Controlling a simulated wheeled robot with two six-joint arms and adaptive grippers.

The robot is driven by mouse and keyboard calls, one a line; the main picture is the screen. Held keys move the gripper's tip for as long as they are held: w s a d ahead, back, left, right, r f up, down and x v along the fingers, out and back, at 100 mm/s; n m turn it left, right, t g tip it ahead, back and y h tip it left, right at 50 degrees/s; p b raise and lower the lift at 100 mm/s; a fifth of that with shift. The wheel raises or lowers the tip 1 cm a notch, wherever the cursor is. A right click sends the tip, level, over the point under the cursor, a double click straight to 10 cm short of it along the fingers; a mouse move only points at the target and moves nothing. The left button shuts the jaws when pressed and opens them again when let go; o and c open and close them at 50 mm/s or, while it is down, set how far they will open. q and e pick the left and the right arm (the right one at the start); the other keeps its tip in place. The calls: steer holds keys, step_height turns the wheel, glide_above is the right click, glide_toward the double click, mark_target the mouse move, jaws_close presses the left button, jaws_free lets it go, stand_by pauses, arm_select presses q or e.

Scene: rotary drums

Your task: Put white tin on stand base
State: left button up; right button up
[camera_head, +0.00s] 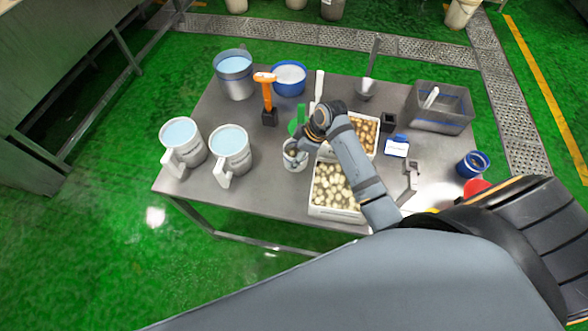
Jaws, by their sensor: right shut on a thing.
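A small white tin (294,160) is at the middle of the table, left of the food trays. My right gripper (297,148) reaches over it from the right and is shut on it; its fingers are small here and partly cover the tin. I cannot tell whether the tin touches the table. No part is clearly recognisable as the stand base. A black block (269,118) holds an upright orange-handled tool, and an empty-looking black block (389,122) stands right of the trays. My left gripper is not in view.
Two white jugs (230,150) stand at the left, a grey bucket (236,78) and blue-rimmed tub (289,80) behind. Trays of pale pieces (318,208) lie under my right arm. A grey bin (437,118) and blue cup (472,164) are at the right.

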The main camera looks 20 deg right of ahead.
step_height(320, 180, down, 4)
steer(key=shift+w+r+p, duration=0.1)
steer(key=shift+r+p, duration=0.15)
steer(key=shift+p, duration=0.05)
steer(key=shift+w+f, duration=0.15)
steer(key=shift+f, duration=0.8)
step_height(320, 180, down, 3)
steer(key=shift+r, duration=0.2)
steer(key=shift+f, duration=0.25)
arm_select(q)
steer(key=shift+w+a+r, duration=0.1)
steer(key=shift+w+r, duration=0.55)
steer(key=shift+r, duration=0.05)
arm_select(e)
steer(key=shift+f, duration=0.15)
steer(key=o, duration=1.3)
steer(key=shift+c, duration=0.2)
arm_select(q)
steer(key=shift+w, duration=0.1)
